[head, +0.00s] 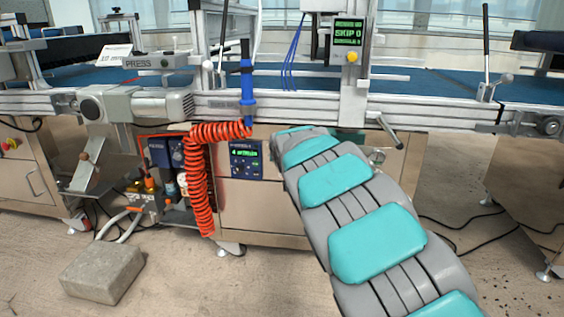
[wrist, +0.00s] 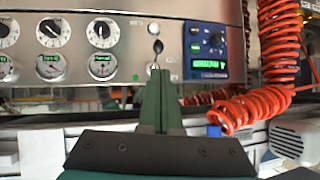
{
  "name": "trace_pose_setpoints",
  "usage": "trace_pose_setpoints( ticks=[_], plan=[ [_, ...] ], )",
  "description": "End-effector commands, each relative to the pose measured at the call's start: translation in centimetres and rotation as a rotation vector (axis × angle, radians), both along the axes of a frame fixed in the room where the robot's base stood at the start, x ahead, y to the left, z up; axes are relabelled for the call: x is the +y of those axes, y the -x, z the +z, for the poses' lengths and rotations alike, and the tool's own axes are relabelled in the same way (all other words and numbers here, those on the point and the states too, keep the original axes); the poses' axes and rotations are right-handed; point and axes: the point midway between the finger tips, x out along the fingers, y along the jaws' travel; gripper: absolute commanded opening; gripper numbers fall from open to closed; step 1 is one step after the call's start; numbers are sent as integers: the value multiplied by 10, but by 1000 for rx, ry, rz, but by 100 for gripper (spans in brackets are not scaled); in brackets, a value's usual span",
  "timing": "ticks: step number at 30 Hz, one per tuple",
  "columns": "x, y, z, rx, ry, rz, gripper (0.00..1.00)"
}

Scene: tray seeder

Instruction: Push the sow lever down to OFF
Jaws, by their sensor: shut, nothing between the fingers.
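In the wrist view, a small lever with a dark, rounded knob (wrist: 158,46) stands out from the steel control panel (wrist: 125,65). I take it for the sow lever; no OFF label is readable. My gripper (wrist: 158,78) is shut and empty, its green fingers together. The fingertips overlap the lever's lower end in the picture; I cannot tell whether they touch it. In the head view, my grey and turquoise arm reaches towards the machine and hides the gripper and lever.
On the panel, several dials (wrist: 102,33) are left of the lever and a blue display unit (wrist: 208,52) is right of it. An orange coiled hose (wrist: 278,55) hangs nearby, also in the head view (head: 200,185). A conveyor rail (head: 290,105) runs above the panel there.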

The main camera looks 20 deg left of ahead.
Motion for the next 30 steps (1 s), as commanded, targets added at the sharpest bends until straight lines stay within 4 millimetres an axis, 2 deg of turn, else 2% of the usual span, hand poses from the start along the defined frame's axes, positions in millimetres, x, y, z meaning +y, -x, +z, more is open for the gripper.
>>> trace_pose_setpoints(
  ticks=[18, 24, 30],
  plan=[
    [-33, 75, 17, 1, 0, 1, 0],
    [-38, 86, 20, -2, -1, 2, 0],
    [-39, 88, 20, -1, -1, 2, 0]
  ],
)
